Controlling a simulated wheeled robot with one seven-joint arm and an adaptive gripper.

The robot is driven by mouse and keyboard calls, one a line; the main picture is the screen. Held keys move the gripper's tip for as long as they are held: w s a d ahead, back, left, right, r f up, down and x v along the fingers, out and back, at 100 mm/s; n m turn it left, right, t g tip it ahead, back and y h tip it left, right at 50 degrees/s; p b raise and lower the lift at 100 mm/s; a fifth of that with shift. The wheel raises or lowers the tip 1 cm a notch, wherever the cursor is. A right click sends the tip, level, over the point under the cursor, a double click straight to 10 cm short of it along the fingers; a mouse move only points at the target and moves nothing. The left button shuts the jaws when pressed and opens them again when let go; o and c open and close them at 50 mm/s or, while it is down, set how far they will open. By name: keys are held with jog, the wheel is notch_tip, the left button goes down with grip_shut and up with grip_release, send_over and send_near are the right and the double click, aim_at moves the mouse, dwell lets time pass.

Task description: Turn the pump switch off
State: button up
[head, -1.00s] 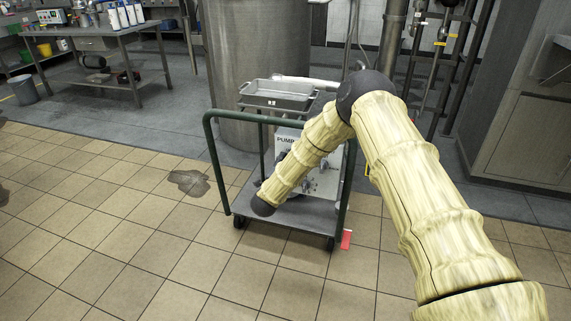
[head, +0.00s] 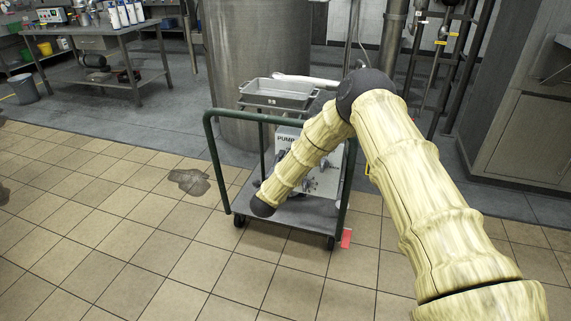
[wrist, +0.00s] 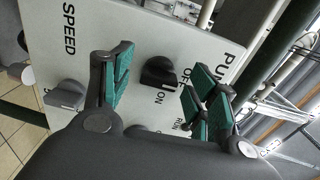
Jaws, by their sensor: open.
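The pump control box is a pale panel (wrist: 145,35) filling much of the wrist view, tilted in the picture. A black pump knob (wrist: 158,72) sits on it beside OFF and ON lettering. My gripper (wrist: 160,88) is open, its green-padded fingers on either side of the knob in the picture. I cannot tell whether they touch it. In the head view the box (head: 287,146) stands on a green-railed cart (head: 312,214), partly hidden by my arm. My gripper cannot be made out there.
A SPEED knob (wrist: 65,93) is left of my gripper in the wrist view. A metal tray (head: 281,92) is on a stand behind the cart. A large steel tank (head: 258,55) stands behind.

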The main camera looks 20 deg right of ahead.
jog(key=v, duration=1.1)
jog(key=shift+s+a, duration=0.1)
jog(key=s+a+f+n+g+y, duration=0.2)
jog(key=s+f+n+y, duration=0.3)
jog(key=s+f+n, duration=0.5)
jog(key=s+f+n+g+y, duration=0.25)
jog(key=s+f, duration=0.25)
jog(key=s, duration=0.4)
jog(key=s+d+f+n+g+y, duration=0.1)
jog(key=s+f+n+g, duration=0.3)
jog(key=s, duration=0.6)
jog(key=s+f+n+g+y, duration=0.2)
jog(key=s+f+n, duration=0.2)
jog(key=s+f, duration=0.4)
jog(key=s+d+r+n+g, duration=0.1)
jog(key=s+d+n+g, duration=0.1)
jog(key=s, duration=0.6)
jog(key=s+d+r+n+g, duration=0.1)
jog(key=s+d+n+g, duration=0.1)
jog(key=s, duration=0.7)
notch_tip(320, 180, up, 18)
jog(key=p, duration=1.7)
jog(key=shift+p, duration=0.3)
jog(key=shift+m+g+h, duration=0.25)
